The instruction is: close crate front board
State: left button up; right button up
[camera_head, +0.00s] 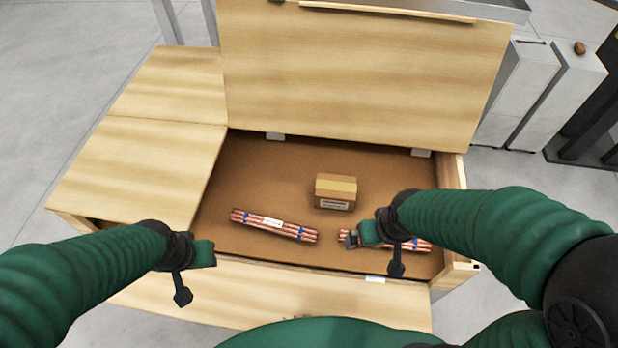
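The wooden crate (460,262) is open in front of me. Its front board (262,290) is folded outward and down on my side, below the crate's opening, with a white hinge piece at its upper edge. My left gripper (207,254) is over the board's upper left end, by the crate's front left corner; whether it touches cannot be told. My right gripper (356,238) is over the crate's interior, overlapping the right bundle of copper tubes (415,245) in the picture. The finger gaps do not show clearly. My green body hides part of the board's lower edge.
The crate's lid (365,75) stands raised at the back. A closed wooden top panel (150,150) covers the left side. Inside lie a small cardboard box (335,191) and a left bundle of copper tubes (273,225). White cabinets (555,95) stand behind right. Floor is clear at left.

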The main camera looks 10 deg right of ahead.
aim_at(230, 295)
jog(key=k, duration=1.4)
